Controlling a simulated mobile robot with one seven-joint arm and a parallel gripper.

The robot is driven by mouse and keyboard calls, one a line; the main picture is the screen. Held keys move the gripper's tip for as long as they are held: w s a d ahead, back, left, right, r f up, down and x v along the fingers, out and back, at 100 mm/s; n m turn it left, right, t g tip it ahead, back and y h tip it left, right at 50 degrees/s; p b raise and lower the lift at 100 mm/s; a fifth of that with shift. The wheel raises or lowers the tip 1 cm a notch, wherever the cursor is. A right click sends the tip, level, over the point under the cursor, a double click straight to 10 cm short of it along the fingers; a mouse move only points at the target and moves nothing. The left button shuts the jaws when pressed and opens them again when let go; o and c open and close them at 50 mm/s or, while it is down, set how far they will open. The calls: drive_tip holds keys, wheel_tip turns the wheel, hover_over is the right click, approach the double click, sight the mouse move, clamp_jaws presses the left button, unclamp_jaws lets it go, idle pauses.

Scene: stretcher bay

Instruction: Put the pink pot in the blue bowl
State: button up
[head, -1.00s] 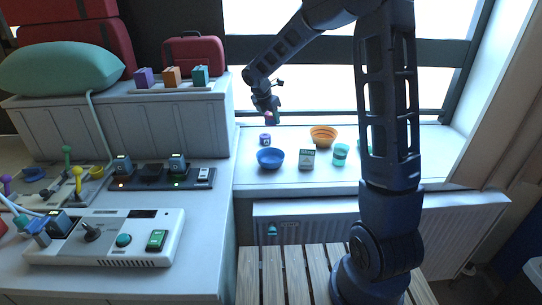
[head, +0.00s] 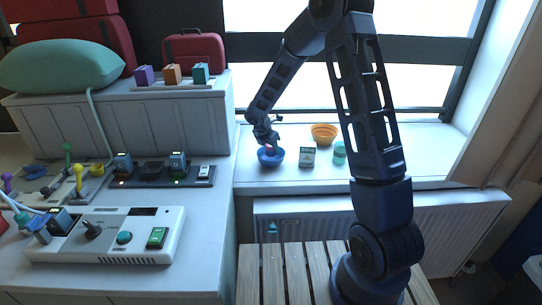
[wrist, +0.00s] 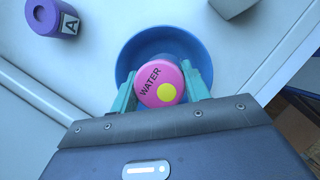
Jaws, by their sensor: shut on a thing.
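The pink pot (wrist: 160,86) has a round pink lid marked "WATER" with a yellow dot. My gripper (wrist: 160,90) is shut on the pot, with a teal finger on each side of it. In the wrist view the pot is over the blue bowl (wrist: 127,58), inside its rim as seen from above. In the head view my gripper (head: 268,143) is at the blue bowl (head: 271,160), and the pot shows as a small pink patch there. I cannot tell whether the pot touches the bowl's bottom.
A purple pot (wrist: 52,17) marked "A" stands near the bowl. On the white sill (head: 330,179) are an orange bowl (head: 324,133), a green and white box (head: 307,157) and a teal cup (head: 339,153). The window stands behind.

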sight(271, 155)
drive_tip(key=shift+f, duration=2)
drive_tip(key=shift+f, duration=0.1)
drive_tip(key=o, duration=0.7)
drive_tip(key=v, duration=1.2)
drive_tip(key=shift+r, duration=0.2)
